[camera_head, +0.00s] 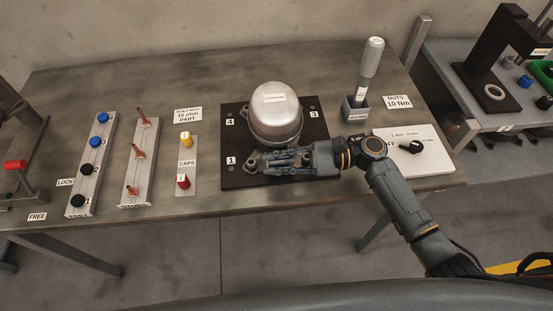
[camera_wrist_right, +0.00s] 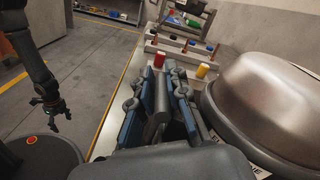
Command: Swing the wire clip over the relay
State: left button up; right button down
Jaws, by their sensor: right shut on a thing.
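The compressor (camera_head: 276,113) is a silvery domed can standing on a dark base plate (camera_head: 233,180) on the table. Its dome (camera_wrist_right: 270,95) fills the right of the right wrist view. My right gripper (camera_head: 268,162) lies low along the front of the compressor, pointing left. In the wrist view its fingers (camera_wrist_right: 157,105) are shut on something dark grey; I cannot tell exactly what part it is. I cannot make out the wire clip or the relay; the gripper covers that area. My left gripper (camera_wrist_right: 57,115) hangs away from the table, its small fingers seemingly spread and empty.
Left of the plate are a caps strip (camera_head: 187,150) with yellow and red caps, a strip of copper-coloured pieces (camera_head: 139,165) and a strip of blue and black knobs (camera_head: 92,165). Right are a driver in a holder (camera_head: 355,108) and a white dial panel (camera_head: 430,160).

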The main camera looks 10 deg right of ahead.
jog(key=shift+w+r+m+p, duration=0.15)
jog(key=shift+w+m+p, duration=0.45)
jog(key=shift+m, duration=0.4)
jog(key=shift+w+m, duration=0.15)
jog(key=shift+m, duration=0.25)
jog(key=shift+f+p, duration=0.2)
jog(key=shift+p, duration=0.1)
jog(key=c, duration=1.4)
grip_release()
jog(key=shift+f, duration=0.1)
jog(key=shift+o, duration=0.2)
